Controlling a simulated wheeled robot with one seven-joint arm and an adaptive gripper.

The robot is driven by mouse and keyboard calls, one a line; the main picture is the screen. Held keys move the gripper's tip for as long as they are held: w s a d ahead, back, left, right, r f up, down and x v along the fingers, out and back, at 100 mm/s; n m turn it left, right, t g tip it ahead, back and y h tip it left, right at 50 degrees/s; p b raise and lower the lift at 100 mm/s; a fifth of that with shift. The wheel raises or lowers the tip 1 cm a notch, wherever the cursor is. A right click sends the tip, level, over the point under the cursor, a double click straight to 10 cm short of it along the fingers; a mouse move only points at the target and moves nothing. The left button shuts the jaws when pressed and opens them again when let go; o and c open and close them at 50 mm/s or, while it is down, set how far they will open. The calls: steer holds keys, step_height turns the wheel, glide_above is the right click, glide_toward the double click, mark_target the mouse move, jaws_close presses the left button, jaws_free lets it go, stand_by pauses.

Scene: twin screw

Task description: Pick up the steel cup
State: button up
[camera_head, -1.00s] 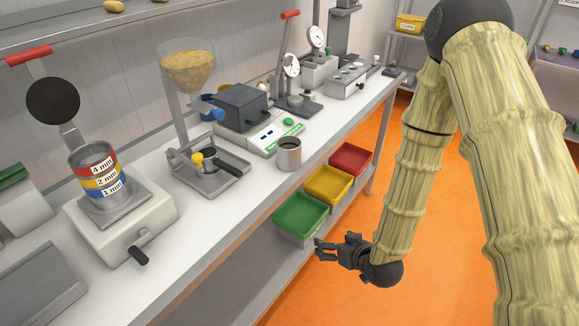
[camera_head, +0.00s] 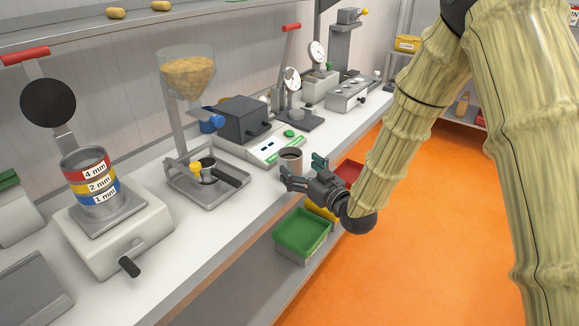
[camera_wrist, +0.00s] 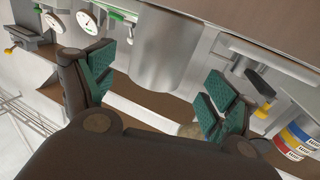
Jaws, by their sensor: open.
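The steel cup (camera_head: 291,158) stands upright on the white bench near its front edge, in front of the scale. In the head view my gripper (camera_head: 302,170) is at bench height beside the cup, on its near side, and hides the cup's lower part. Its fingers are open and spread. In the wrist view the cup (camera_wrist: 163,55) is large and lies ahead, between the lines of the open fingers (camera_wrist: 158,95) with their green pads. The cup appears to be just beyond the fingertips. I see no contact.
The white scale (camera_head: 262,147) and grey box device stand behind the cup. A hopper stand with a tray (camera_head: 205,190) is to the left. Green (camera_head: 302,232), yellow and red bins sit on a shelf below the bench edge. Orange floor is clear at right.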

mark_target(284, 154)
steer(key=shift+p+x, duration=0.85)
steer(key=shift+x, duration=2)
steer(key=shift+d, duration=0.2)
steer(key=c, duration=1.2)
